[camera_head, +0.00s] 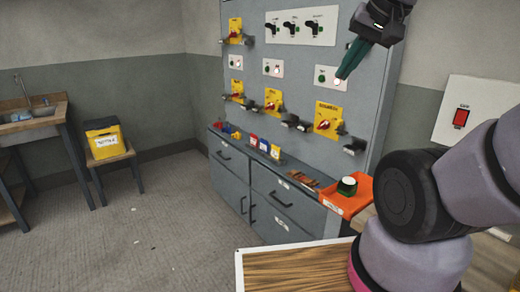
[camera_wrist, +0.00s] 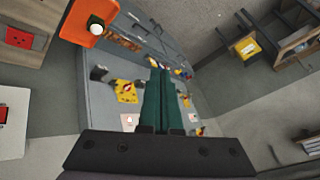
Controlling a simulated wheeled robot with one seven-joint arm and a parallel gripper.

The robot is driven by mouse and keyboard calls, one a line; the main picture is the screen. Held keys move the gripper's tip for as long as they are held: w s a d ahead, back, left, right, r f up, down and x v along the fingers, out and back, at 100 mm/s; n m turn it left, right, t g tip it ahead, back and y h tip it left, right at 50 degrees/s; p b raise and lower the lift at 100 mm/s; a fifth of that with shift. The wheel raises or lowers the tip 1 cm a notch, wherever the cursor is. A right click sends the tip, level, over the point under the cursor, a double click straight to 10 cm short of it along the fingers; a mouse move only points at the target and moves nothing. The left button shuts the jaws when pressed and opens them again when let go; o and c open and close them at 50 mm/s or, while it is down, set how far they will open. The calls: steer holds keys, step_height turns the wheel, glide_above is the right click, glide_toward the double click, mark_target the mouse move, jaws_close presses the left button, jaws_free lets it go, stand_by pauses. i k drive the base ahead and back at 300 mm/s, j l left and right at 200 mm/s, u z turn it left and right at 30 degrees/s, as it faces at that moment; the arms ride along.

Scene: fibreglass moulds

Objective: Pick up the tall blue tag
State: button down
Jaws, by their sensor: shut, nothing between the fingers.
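A blue tag with a white lower part (camera_head: 264,145) stands on the ledge of the grey cabinet, between a red tag (camera_head: 253,140) and a yellow tag (camera_head: 275,152). Smaller red and blue pieces (camera_head: 230,130) sit further left on the ledge. In the wrist view the small coloured pieces (camera_wrist: 182,73) show just beyond the fingertips, too small to tell apart. My gripper (camera_head: 341,75) has dark green fingers, shut and empty, high in front of the panel and well above and right of the tags. It also shows in the wrist view (camera_wrist: 160,72).
The panel (camera_head: 300,75) carries protruding black handles and yellow switch plates. An orange tray (camera_head: 350,198) with a green-and-white round item (camera_head: 347,186) sits at the ledge's right end. A yellow bin (camera_head: 105,141) stands on a stool at left. The floor between is open.

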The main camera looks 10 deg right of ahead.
mark_target(264, 144)
steer(key=i+j+u, duration=0.1)
steer(key=u, duration=0.8)
steer(key=i, duration=1.7)
steer(key=i+z, duration=0.1)
steer(key=z, duration=0.3)
steer(key=i+z, duration=0.1)
steer(key=z, duration=0.35)
steer(key=i+j+z, duration=0.1)
steer(key=z, duration=0.3)
steer(key=j+z, duration=0.15)
steer(key=z, duration=0.85)
steer(key=i+j, duration=0.05)
